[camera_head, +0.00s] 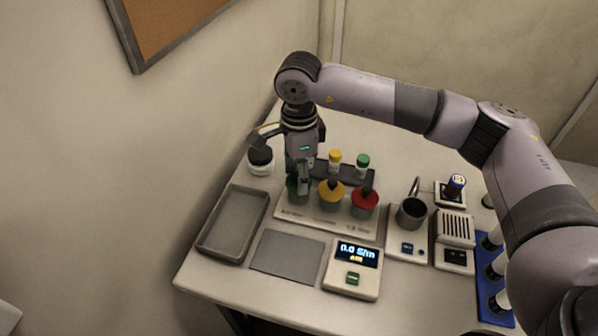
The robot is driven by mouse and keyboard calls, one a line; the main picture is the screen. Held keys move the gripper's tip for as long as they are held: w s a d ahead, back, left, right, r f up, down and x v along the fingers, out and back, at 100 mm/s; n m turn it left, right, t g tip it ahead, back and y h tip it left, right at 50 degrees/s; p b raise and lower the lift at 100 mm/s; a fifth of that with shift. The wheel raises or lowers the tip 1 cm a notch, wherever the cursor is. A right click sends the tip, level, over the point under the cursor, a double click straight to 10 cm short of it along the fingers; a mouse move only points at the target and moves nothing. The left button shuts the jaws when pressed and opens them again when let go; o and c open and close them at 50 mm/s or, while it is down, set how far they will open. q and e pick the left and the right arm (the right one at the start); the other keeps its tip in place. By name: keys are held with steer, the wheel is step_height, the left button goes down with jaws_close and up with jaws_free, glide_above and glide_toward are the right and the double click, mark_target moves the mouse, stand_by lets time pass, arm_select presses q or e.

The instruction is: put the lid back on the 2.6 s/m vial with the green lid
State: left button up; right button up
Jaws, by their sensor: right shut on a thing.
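My right gripper (303,186) comes down from above at the left end of a row of coloured knobbed lids. It is shut on the green lid (292,187), which is mostly hidden behind the fingers. I cannot tell whether this lid is seated or slightly raised. A small white vial with a green cap (362,165) stands at the right of the dark rack behind. A vial with a yellow cap (335,160) stands to its left. Any label reading 2.6 S/m is too small to read. My left gripper is not in view.
A yellow lid (331,195) and a red lid (365,203) stand close to the right of the gripper. In front are a meter (352,270) showing 0.0 S/m, a grey mat (288,255) and an empty tray (211,246). A black-lidded jar (261,161) stands left.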

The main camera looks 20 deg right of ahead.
steer(key=shift+b, duration=0.35)
stand_by(0.6)
steer(key=o, duration=0.9)
steer(key=shift+o, duration=0.2)
steer(key=o, duration=0.5)
steer(key=shift+c, duration=0.2)
steer(key=shift+r+p, duration=1.6)
steer(key=shift+r, duration=1.9)
